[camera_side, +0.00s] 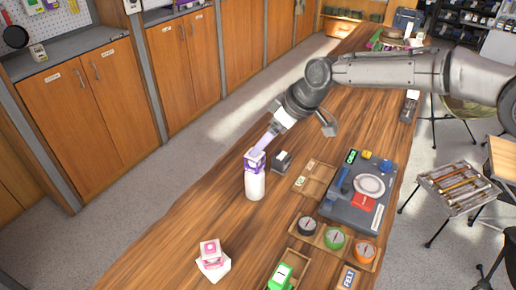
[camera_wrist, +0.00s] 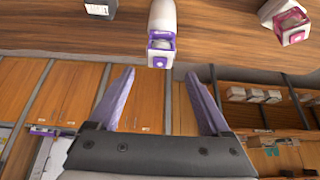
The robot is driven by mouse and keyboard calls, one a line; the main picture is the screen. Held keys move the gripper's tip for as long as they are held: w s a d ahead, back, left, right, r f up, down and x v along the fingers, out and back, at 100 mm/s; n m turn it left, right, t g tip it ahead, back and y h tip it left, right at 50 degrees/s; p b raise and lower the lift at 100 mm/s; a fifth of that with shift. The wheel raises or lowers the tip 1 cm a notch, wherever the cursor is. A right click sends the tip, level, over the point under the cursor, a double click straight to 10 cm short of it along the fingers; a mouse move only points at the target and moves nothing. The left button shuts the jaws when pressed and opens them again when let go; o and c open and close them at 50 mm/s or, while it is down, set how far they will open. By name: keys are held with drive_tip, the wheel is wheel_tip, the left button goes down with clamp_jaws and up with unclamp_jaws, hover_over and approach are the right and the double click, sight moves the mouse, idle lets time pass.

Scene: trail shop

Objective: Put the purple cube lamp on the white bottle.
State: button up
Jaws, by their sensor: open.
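The purple cube lamp (camera_side: 254,161), white with purple edges, sits on top of the white bottle (camera_side: 255,186), which stands upright on the wooden counter. In the wrist view the lamp (camera_wrist: 161,52) shows at the end of the bottle (camera_wrist: 162,17), appearing to touch it. My gripper (camera_side: 263,143) is just above the lamp, with its purple fingers pointing down toward it. In the wrist view my gripper (camera_wrist: 160,76) has its fingers spread wide, with the lamp beyond the fingertips and nothing held between them.
A pink and white cube lamp (camera_side: 210,252) stands on a white block at the front left. A small dark box (camera_side: 282,162) is just right of the bottle. The counter left of the bottle is clear.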

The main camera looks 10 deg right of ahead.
drive_tip(key=shift+v, duration=2.45)
drive_tip(key=shift+s+d, duration=0.1)
drive_tip(key=s+d+r+m+h, duration=0.1)
drive_tip(key=s+d+r, duration=0.2)
drive_tip(key=s+d, duration=0.3)
drive_tip(key=s+d+r+m+t, duration=0.1)
drive_tip(key=s+d+r+m, duration=0.2)
drive_tip(key=d, duration=0.4)
drive_tip(key=s+d+r+h, duration=0.1)
drive_tip(key=s+d+r, duration=0.3)
drive_tip(key=s+d, duration=0.25)
drive_tip(key=s+d+f+m+h, duration=0.1)
drive_tip(key=s+d+f+m, duration=0.1)
drive_tip(key=s+d, duration=0.4)
drive_tip(key=s+d+f+m+h, duration=0.1)
drive_tip(key=s+d+f+m, duration=0.2)
drive_tip(key=s, duration=1.2)
drive_tip(key=d+f, duration=0.2)
drive_tip(key=d, duration=0.1)
drive_tip(key=shift+s+d, duration=0.2)
drive_tip(key=shift+d, duration=0.05)
